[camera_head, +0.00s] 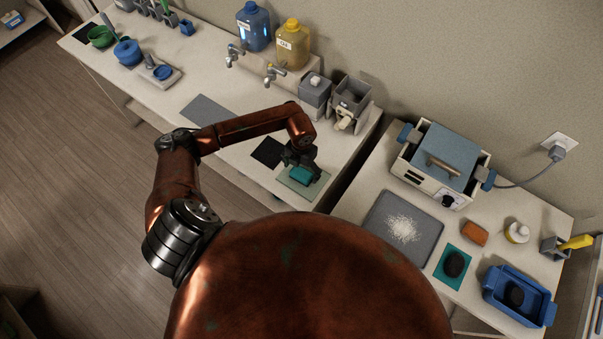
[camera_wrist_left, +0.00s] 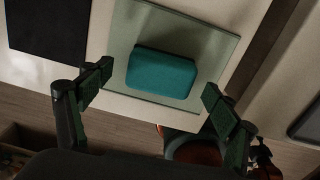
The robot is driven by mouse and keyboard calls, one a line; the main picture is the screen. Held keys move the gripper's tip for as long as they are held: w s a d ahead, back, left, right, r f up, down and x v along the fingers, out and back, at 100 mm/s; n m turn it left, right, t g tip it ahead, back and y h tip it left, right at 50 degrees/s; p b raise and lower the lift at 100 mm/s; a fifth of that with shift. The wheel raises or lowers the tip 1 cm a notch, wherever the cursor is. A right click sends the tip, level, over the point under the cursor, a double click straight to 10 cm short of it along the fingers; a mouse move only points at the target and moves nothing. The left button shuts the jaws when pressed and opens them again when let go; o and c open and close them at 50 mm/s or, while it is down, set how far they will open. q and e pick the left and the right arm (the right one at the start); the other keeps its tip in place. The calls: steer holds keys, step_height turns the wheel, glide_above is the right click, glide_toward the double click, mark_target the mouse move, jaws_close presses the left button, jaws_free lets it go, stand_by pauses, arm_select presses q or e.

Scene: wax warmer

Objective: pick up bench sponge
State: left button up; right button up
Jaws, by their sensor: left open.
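The teal sponge (camera_head: 302,174) lies flat on a pale green glass mat (camera_head: 288,182) near the right end of the left bench. The left wrist view shows the whole sponge (camera_wrist_left: 161,73) on the mat (camera_wrist_left: 195,27). My left gripper (camera_head: 303,163) is over the sponge and hides part of it in the head view. In the left wrist view its fingers are spread wide, one on each side of the sponge, with nothing between them touching it.
A dark mat (camera_head: 268,152) and a grey mat (camera_head: 208,111) lie left of the glass mat. A grey dispenser (camera_head: 351,97) stands behind. A gap separates this bench from the right table, which holds a warmer (camera_head: 441,163), a grey tray (camera_head: 375,220) and an orange block (camera_head: 474,232).

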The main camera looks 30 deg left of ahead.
arm_select(q)
steer(key=shift+f, duration=1)
steer(key=c, duration=1)
steer(key=shift+r, duration=0.1)
steer(key=shift+c, duration=0.2)
steer(key=shift+r, duration=0.55)
steer(key=s+d+r+b, duration=0.4)
steer(key=s+d+r, duration=0.2)
steer(key=s+r, duration=0.5)
steer(key=shift+s+r, duration=0.4)
steer(key=shift+s, duration=0.4)
steer(key=shift+d, duration=0.1)
